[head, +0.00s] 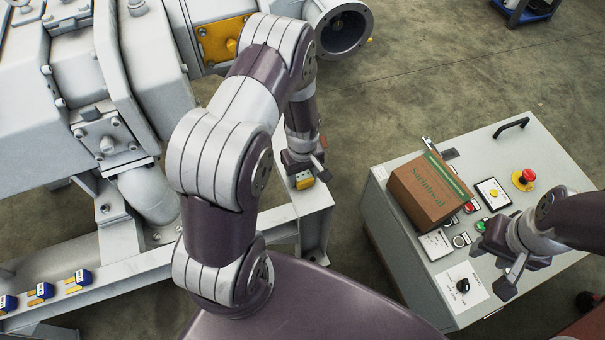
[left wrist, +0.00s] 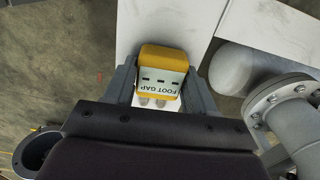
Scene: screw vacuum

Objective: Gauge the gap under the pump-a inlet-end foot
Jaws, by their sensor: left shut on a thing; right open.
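My left gripper (head: 306,172) is shut on a yellow gauge (head: 304,181), low beside the end of the grey base frame (head: 315,205). In the left wrist view the gauge (left wrist: 160,72) sits between the two fingers, and its pale face reads "FOOT GAP". A pale flat surface lies beyond it; I cannot tell whether the gauge touches it. The grey pump (head: 150,45) stands on the frame at the left. Its inlet-end foot is not clearly visible, partly behind my left arm. My right gripper (head: 510,268) is open and empty above the control cabinet.
The control cabinet (head: 535,150) at right carries a cardboard box (head: 425,195), a red emergency button (head: 524,178) and a black knob (head: 463,286). Several blue tagged pieces (head: 41,291) sit on the frame at lower left. Bare floor lies between frame and cabinet.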

